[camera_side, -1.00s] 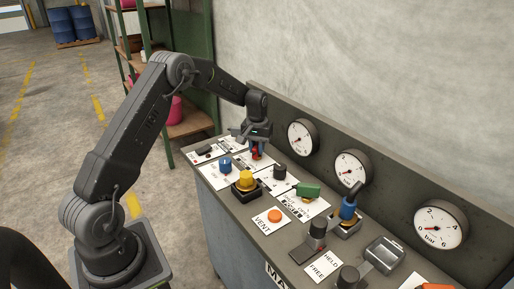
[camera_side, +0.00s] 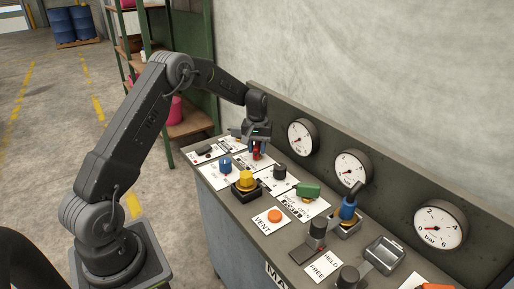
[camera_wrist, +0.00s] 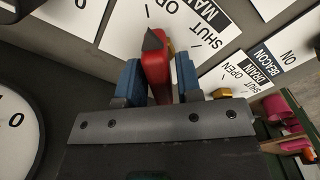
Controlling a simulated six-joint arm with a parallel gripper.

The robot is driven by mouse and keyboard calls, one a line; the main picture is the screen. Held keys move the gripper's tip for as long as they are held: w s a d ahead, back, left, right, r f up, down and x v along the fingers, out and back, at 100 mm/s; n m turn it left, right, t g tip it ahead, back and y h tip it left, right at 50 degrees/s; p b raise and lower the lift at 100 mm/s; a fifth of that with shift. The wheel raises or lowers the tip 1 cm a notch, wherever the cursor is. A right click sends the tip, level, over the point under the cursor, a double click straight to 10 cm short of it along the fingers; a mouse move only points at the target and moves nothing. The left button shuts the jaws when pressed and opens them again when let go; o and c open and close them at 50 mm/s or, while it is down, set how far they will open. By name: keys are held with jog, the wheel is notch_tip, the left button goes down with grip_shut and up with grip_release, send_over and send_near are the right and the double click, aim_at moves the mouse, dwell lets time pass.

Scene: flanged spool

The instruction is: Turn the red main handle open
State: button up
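The red main handle (camera_wrist: 155,72) stands on the panel by a white plate marked MAIN, OPEN and SHUT (camera_wrist: 185,28). In the wrist view it lies between my two blue finger pads, and a dark pointed tip shows at its far end. My gripper (camera_wrist: 160,78) appears closed on the handle, with a pad against each side. In the side view my gripper (camera_side: 257,146) is low over the far left part of the panel, and a bit of the red handle (camera_side: 256,155) shows below the fingers. The handle's exact angle against the marks is hard to tell.
A blue knob (camera_side: 225,166), yellow knob (camera_side: 245,180), black knob (camera_side: 279,172) and green handle (camera_side: 308,190) stand close by on the panel (camera_side: 238,210). Gauges (camera_side: 302,137) line the upright back board. An orange button (camera_side: 274,215) sits nearer the front.

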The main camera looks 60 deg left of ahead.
aim_at(257, 144)
jog(key=shift+o, duration=1)
jog(key=shift+r, duration=0.1)
notch_tip(257, 144, up, 14)
jog(key=shift+f, duration=0.2)
